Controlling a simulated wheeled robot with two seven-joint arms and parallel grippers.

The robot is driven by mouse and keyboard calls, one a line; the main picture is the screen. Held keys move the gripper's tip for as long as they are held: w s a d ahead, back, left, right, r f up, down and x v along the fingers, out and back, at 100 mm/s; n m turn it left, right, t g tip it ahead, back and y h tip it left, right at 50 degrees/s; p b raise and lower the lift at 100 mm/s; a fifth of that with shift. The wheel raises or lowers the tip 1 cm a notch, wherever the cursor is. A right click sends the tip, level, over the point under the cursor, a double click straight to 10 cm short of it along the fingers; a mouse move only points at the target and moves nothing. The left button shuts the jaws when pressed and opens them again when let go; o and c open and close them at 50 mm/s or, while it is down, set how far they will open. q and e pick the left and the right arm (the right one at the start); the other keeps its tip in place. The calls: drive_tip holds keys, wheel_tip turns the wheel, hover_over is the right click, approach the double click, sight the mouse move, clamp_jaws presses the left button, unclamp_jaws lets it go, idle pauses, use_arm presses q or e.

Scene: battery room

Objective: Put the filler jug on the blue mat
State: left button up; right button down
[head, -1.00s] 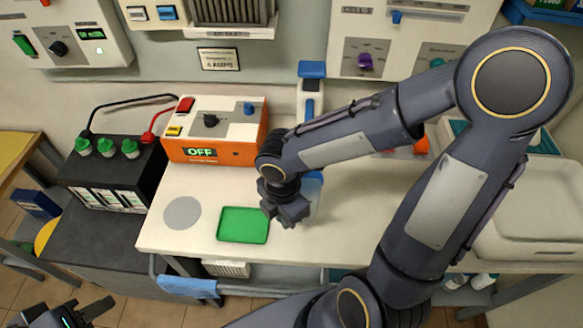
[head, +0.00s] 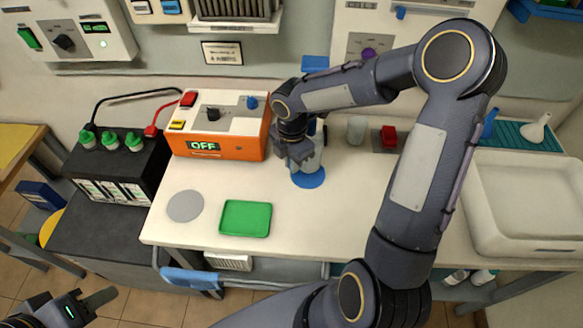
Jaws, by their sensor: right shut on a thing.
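The blue mat (head: 309,180) is a round patch on the white bench, right of the green tray, partly hidden by my gripper and what it holds. My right gripper (head: 301,162) is over the mat's back part, shut on the filler jug (head: 315,158). The jug is a pale vessel, mostly hidden behind the gripper and wrist. It looks upright with its lower end at the mat; I cannot tell whether it touches it. My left gripper (head: 92,304) is at the lower left, away from the bench and partly cut off.
The green tray (head: 245,219) and a grey disc (head: 185,206) lie left of the mat. An orange charger (head: 215,148) and a black battery (head: 105,180) stand behind. A clear cup (head: 356,130), a red item (head: 389,135) and a white basin (head: 525,205) are to the right.

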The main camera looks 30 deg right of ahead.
drive_tip(key=shift+f, duration=0.85)
drive_tip(key=shift+b, duration=0.3)
